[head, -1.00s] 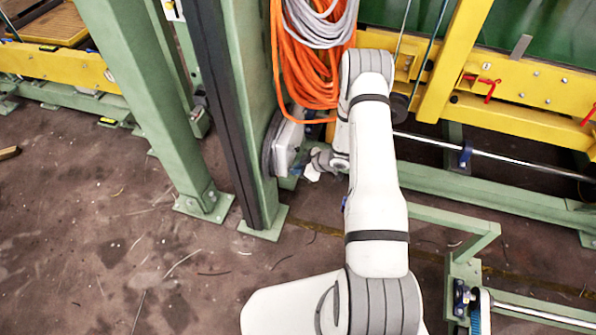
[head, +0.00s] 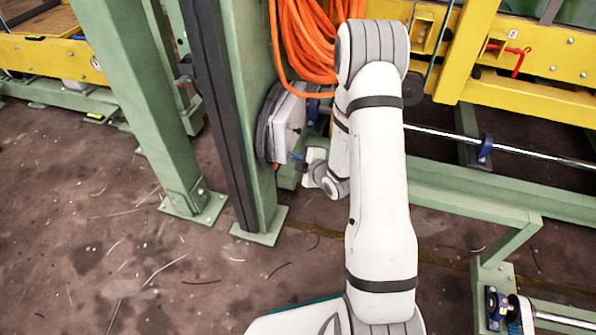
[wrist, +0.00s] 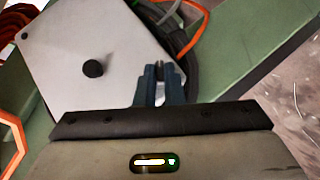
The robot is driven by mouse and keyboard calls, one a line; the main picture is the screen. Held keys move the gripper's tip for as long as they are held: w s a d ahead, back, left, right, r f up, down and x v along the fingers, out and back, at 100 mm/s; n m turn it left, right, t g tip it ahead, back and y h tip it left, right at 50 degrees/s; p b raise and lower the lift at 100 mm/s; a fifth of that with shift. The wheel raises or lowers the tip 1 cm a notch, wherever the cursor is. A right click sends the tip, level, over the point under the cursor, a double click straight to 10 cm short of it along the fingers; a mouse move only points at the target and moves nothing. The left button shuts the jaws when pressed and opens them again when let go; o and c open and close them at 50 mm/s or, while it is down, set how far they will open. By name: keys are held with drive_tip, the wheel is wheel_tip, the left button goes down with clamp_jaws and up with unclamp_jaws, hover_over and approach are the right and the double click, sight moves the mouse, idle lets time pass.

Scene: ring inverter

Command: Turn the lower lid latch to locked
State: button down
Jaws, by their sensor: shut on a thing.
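The inverter box (head: 287,127) is mounted on the green post in the head view, its pale lid facing right. In the wrist view the pale lid (wrist: 100,40) fills the upper left, with a round black knob (wrist: 92,68) on it. My gripper (wrist: 159,72) is at the lid's edge, its dark blue fingers close together around a small dark piece, apparently the lower latch (wrist: 158,69). The fingers hide most of it, and its turn angle cannot be told. In the head view my gripper (head: 301,160) is beside the box's lower part, partly hidden by my wrist.
Orange cable (head: 303,45) hangs above the box. The green post (head: 250,120) stands close behind it. A yellow frame (head: 540,50) and a metal rod (head: 540,155) lie to the right. The floor (head: 110,270) at lower left is mostly open.

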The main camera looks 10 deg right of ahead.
drive_tip(key=shift+s+a+f+n+t+b, duration=0.1)
drive_tip(key=shift+f+n+t+b, duration=0.15)
drive_tip(key=shift+n+t+b, duration=0.8)
drive_tip(key=shift+s+a+f+n+t+b, duration=0.1)
drive_tip(key=shift+f+n+t+b, duration=0.15)
drive_tip(key=shift+n+t+b, duration=0.8)
drive_tip(key=shift+t, duration=0.4)
drive_tip(key=c, duration=1.5)
unclamp_jaws()
drive_tip(key=shift+d, duration=0.1)
drive_tip(key=shift+c, duration=0.2)
drive_tip(key=shift+r, duration=0.1)
